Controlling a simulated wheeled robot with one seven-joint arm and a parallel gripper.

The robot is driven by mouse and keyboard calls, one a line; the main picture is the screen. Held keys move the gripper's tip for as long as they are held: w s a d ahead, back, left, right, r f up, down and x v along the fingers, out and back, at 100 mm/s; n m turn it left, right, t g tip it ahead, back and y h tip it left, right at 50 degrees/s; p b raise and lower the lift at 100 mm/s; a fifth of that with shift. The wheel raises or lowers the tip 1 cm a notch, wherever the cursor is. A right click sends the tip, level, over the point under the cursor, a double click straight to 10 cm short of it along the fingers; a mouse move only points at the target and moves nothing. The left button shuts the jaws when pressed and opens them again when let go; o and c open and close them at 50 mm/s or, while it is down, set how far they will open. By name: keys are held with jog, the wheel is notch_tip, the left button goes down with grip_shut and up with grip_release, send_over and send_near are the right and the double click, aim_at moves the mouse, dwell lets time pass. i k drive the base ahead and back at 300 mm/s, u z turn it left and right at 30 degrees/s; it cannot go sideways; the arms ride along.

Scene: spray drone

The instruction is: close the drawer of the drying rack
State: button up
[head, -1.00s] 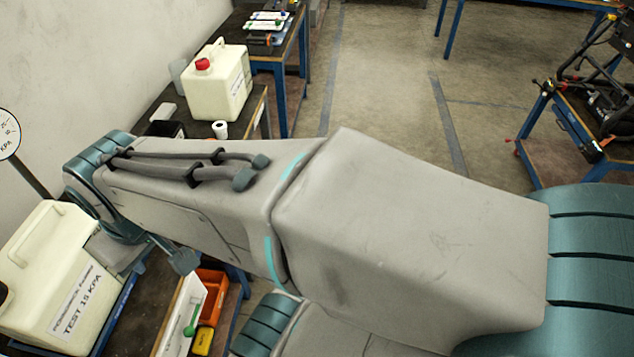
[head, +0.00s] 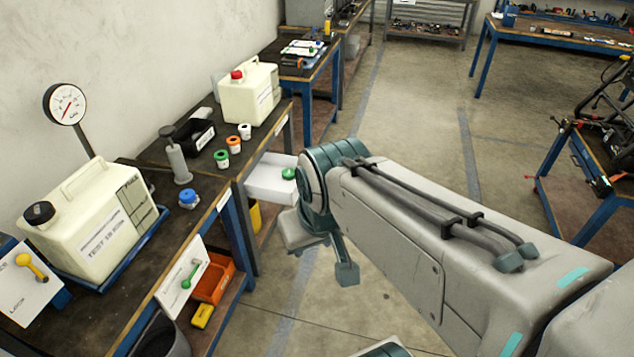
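A white drawer (head: 268,181) stands pulled out from the front of the bench, below its top, left of my arm. A green knob (head: 289,173) sits at its right end. My wrist is just right of the knob in the picture and hides part of what is behind it. I cannot tell whether they touch. My gripper (head: 322,257) hangs below the wrist, in front of the drawer and lower in the picture. Its fingers are partly hidden, so its opening is unclear.
The near bench (head: 120,287) holds a pale jug (head: 95,220) and a gauge (head: 66,103). Small capped bottles (head: 221,159) and a red-capped jug (head: 249,95) stand further back. A white panel with a green handle (head: 186,279) and an orange bin (head: 215,282) are below.

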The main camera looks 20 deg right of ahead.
aim_at(267, 182)
jog(key=z, duration=0.7)
jog(key=i, duration=1.4)
jog(key=u, duration=0.35)
jog(key=k, duration=0.5)
jog(key=u, duration=0.7)
jog(key=i, duration=0.8)
jog(key=z, duration=1.6)
